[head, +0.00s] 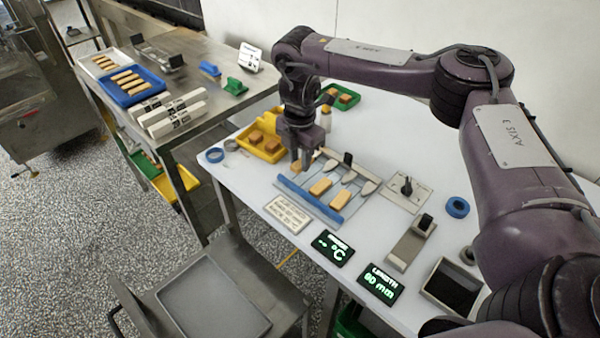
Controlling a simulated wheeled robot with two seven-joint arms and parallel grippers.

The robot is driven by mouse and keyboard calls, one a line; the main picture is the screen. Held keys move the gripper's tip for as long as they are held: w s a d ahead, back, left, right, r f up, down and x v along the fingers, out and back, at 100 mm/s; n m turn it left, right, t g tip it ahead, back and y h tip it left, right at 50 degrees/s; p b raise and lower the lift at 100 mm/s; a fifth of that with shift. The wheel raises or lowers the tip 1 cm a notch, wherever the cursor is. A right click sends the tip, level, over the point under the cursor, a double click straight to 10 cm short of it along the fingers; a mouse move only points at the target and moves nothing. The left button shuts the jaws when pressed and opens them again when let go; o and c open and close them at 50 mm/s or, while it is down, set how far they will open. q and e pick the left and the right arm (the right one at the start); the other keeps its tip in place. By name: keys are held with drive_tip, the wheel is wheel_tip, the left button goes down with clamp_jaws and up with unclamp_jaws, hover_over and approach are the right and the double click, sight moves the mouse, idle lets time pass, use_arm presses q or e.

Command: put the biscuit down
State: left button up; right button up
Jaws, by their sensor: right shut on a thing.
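My right gripper (301,163) is shut on a biscuit (296,168), whose small tan end shows at the fingertips. It is over the far left end of the mesh rack with blue edge bars (310,197). Whether the held biscuit touches the rack I cannot tell; the fingers hide most of it. Two tan biscuits lie apart on the rack, one nearer the middle (320,187) and one nearer the right end (340,200). My left gripper is not in view.
A yellow tray (279,156) with several brown biscuits stands left of the gripper. Pale pointed pieces (349,177) line the rack's back side. A label plate (288,214) and two displays (334,249) lie in front. A blue tape ring (457,207) lies right on the white table.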

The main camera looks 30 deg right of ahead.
sight(300, 163)
drive_tip(key=shift+f, duration=0.3)
wheel_tip(300, 163, down, 3)
drive_tip(key=shift+f+b, duration=0.2)
drive_tip(key=shift+b, duration=0.35)
drive_tip(key=shift+f, duration=0.15)
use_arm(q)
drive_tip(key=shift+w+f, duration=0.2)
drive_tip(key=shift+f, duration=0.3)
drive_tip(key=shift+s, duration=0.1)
use_arm(e)
drive_tip(key=o, duration=0.8)
drive_tip(key=shift+c, duration=0.2)
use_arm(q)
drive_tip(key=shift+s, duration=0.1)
